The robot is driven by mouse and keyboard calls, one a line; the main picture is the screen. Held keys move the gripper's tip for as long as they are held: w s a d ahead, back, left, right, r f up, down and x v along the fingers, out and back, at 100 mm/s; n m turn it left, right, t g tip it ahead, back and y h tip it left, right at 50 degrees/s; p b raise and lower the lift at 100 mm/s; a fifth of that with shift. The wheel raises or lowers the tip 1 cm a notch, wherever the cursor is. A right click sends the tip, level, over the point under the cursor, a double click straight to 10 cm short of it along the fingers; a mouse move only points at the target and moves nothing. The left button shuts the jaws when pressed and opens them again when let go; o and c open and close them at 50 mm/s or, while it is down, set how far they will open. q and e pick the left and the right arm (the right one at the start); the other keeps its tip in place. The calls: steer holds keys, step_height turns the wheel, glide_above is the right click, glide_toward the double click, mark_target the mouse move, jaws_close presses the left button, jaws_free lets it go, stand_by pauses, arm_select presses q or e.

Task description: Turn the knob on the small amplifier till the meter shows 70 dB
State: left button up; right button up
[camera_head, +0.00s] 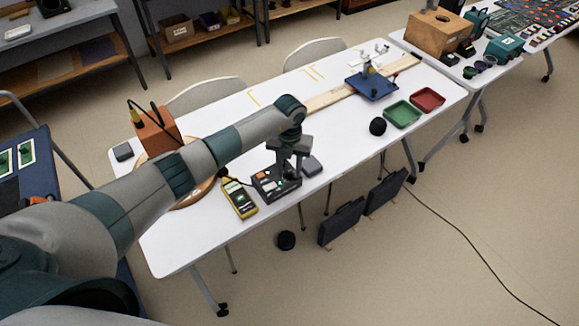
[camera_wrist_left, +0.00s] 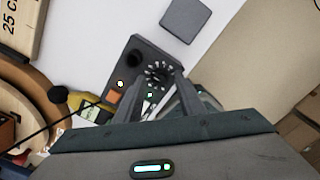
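The small amplifier (camera_head: 268,187) is a dark box near the front edge of the white table. In the left wrist view its panel (camera_wrist_left: 118,78) shows a dark knob (camera_wrist_left: 157,73) ringed by white dial marks. My left gripper (camera_head: 289,172) points down over the amplifier. Its fingers (camera_wrist_left: 158,88) stand apart on either side of the knob's near side; I cannot tell whether they touch it. The yellow handheld meter (camera_head: 239,198) lies left of the amplifier, its reading too small to read. It shows partly in the left wrist view (camera_wrist_left: 92,113). My right gripper is out of view.
An orange speaker box (camera_head: 156,130) stands on a round wooden board behind my left arm. A small grey box (camera_head: 312,165) lies right of the amplifier.

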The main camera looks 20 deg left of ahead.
arm_select(q)
steer(key=shift+f, duration=0.15)
steer(key=shift+c, duration=0.4)
jaws_close()
steer(key=shift+f+m+b, duration=0.2)
steer(key=shift+m+b, duration=0.5)
steer(key=shift+b, duration=0.5)
steer(key=shift+r+m+b, duration=0.1)
steer(key=shift+m+b, duration=0.3)
steer(key=shift+m, duration=0.1)
steer(key=shift+r, duration=0.1)
